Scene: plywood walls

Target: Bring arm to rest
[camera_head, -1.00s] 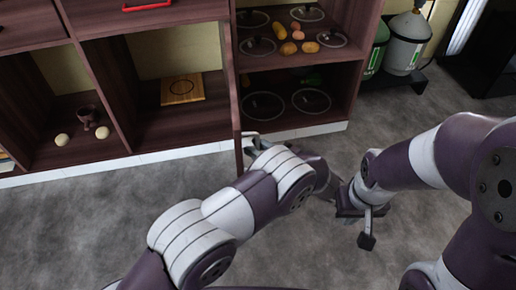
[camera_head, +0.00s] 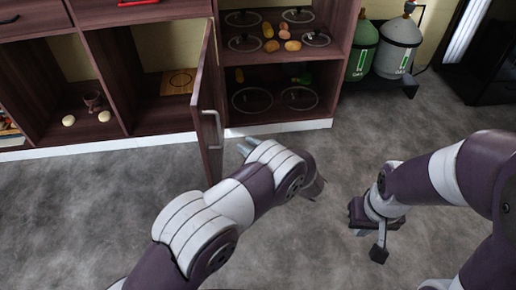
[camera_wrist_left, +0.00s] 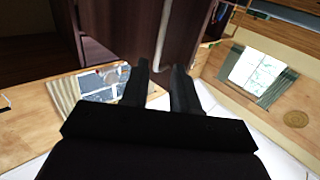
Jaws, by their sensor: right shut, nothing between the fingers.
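My left gripper (camera_head: 246,147) is beside the open cabinet door (camera_head: 208,90), to the right of its metal handle (camera_head: 213,128) and apart from it. The left wrist view shows the gripper's two dark fingers (camera_wrist_left: 162,88) spread with nothing between them. The handle also shows there (camera_wrist_left: 166,35), beyond the fingertips. My left forearm hides part of the gripper in the head view. My right gripper (camera_head: 379,250) hangs over bare floor at the right, shut and empty.
Shelves hold lidded pans (camera_head: 252,99) and several food items (camera_head: 271,46). A cutting board (camera_head: 180,82) and a dark mug (camera_head: 93,101) stand in the left compartments. Gas cylinders (camera_head: 397,47) stand at the back right. The grey floor around my arms is clear.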

